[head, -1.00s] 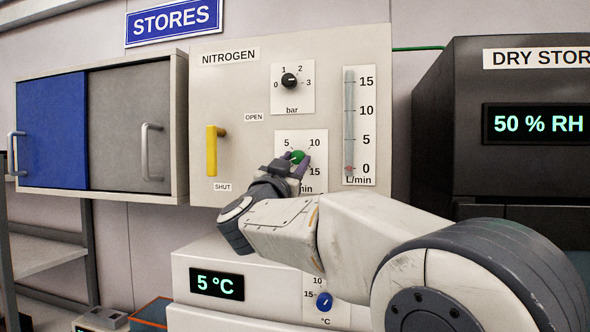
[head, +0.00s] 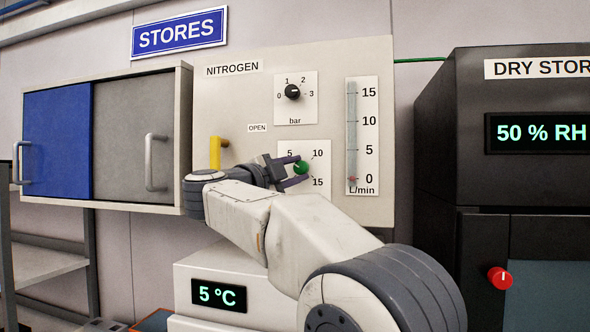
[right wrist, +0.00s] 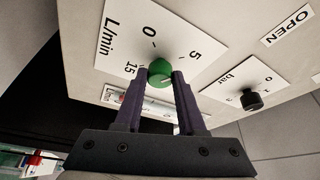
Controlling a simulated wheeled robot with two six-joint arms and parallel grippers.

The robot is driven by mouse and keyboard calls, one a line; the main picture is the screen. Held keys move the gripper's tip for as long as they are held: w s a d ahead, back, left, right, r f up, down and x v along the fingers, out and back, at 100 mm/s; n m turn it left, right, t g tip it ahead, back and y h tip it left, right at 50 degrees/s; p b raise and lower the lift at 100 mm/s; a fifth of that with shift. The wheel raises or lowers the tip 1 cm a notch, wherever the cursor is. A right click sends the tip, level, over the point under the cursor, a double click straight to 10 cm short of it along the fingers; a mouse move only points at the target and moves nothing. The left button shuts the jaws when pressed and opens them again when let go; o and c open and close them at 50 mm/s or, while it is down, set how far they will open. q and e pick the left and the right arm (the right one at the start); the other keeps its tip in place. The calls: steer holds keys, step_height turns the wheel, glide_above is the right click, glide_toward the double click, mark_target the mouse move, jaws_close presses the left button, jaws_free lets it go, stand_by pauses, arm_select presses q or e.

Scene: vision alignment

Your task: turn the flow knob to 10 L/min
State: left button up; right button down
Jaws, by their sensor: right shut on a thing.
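The green flow knob (head: 301,167) sits on a white dial plate (head: 322,196) marked 5, 10 and 15 in the head view; its 0 is hidden there. My right gripper (head: 297,170) reaches it from the left, one finger above and one below, shut on the knob. In the right wrist view the fingers flank the green knob (right wrist: 160,74), which has a short white mark; I cannot tell exactly which number it faces. The flow tube (head: 352,130) has a red float at its bottom, near 0. My left gripper is not in view.
The black bar knob (head: 292,92) is above the flow dial. A yellow lever (head: 214,153) is left of it, close behind my right wrist. A dark dry-store cabinet (head: 470,120) stands to the right. A box with a 5 °C display (head: 218,295) is below.

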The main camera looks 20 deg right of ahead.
steer(key=m, duration=0.2)
steer(key=m+g+y+p, duration=0.1)
steer(key=m, duration=0.2)
steer(key=shift+r+m+g+y, duration=0.25)
steer(key=shift+m+g+y, duration=0.05)
steer(key=m+y+p, duration=0.1)
steer(key=m+y, duration=0.1)
steer(key=m, duration=0.2)
steer(key=shift+r, duration=0.15)
steer(key=m+y, duration=0.1)
steer(key=m, duration=0.2)
steer(key=shift+d+m+y, duration=0.1)
steer(key=shift+m+y, duration=0.3)
steer(key=shift+s+d+m+t+y, duration=0.15)
steer(key=shift+m+t+y, duration=0.25)
steer(key=shift+m+y, duration=0.9)
steer(key=shift+m, duration=0.4)
steer(key=c, duration=0.5)
jaws_free()
steer(key=shift+r, duration=0.15)
